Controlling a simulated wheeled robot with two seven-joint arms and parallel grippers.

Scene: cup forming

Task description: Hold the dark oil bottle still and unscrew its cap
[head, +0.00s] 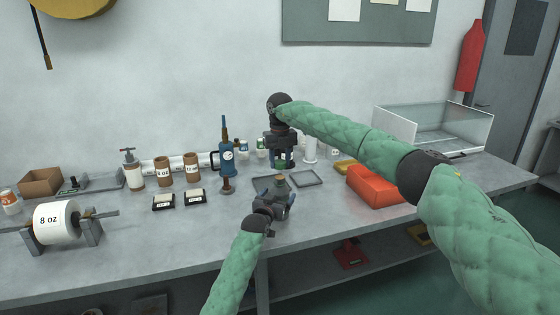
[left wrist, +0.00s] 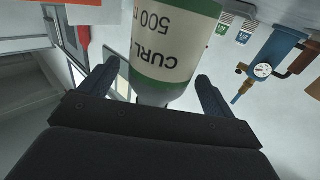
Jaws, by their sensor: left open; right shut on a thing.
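A bottle (left wrist: 165,45) with a white label, green bands and the letters CURL shows upside down in the left wrist view, ahead of and between the left fingertips. In the head view, a bottle with green on it (head: 283,163) is under my right gripper (head: 282,153). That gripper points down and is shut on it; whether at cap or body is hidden. My left gripper (head: 275,192) is open, lower and nearer. A small tan-topped thing (head: 281,178) shows at its fingertips, too small to name. The left wrist view also shows the open fingers (left wrist: 160,92).
A dark tray (head: 305,178) and a red-orange bin (head: 375,186) are to the right, with a glass case (head: 435,128) behind.

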